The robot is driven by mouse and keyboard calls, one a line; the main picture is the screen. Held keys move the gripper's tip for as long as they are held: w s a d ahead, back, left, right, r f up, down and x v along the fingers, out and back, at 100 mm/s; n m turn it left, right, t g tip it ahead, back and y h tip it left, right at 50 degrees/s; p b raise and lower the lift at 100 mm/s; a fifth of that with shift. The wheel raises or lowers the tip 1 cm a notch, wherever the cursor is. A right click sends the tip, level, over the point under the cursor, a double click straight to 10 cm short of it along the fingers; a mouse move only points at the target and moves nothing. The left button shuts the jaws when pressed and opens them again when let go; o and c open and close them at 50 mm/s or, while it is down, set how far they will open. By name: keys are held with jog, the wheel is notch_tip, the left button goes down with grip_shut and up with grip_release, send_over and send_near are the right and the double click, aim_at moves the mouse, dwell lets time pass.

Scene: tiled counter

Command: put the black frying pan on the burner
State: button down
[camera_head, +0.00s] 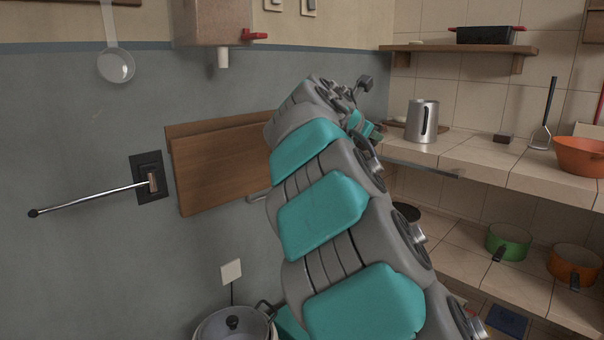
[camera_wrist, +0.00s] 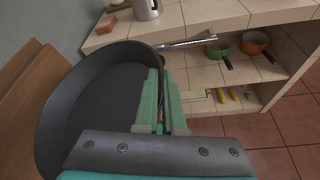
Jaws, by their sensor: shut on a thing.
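The black frying pan (camera_wrist: 95,100) fills the left of the wrist view, its wide open inside facing the camera. My gripper (camera_wrist: 161,80) is shut on the pan at the right side of its rim, and the fingers cover that part. In the head view my arm hides most of the gripper, and I cannot make out the pan there. I cannot identify a burner in either view.
An orange bowl (camera_head: 580,157) is at the right. A green pot (camera_head: 508,242) and an orange pot (camera_head: 574,264) sit on the lower shelf. A wooden board (camera_head: 220,165) is on the left wall.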

jog(key=w+a+f+n+t+y, duration=0.1)
jog(key=w+a+f+n+y, duration=0.15)
jog(key=f, duration=1.05)
jog(key=w+a+f+n+t+y, duration=0.15)
jog(key=w+f, duration=0.25)
jog(key=f, duration=0.9)
jog(key=s+d+f+n+y, duration=0.1)
jog(key=s+f+n+y, duration=0.1)
jog(key=s+f, duration=0.2)
jog(key=s+d+f+n+y, duration=0.1)
jog(key=s+f, duration=0.3)
jog(key=f, duration=0.7)
jog(key=shift+s+d+f+n+y, duration=0.2)
jog(key=shift+s+n+y, duration=0.2)
jog(key=shift+y, duration=0.4)
jog(key=shift+d+t, duration=0.1)
jog(key=shift+t, duration=0.15)
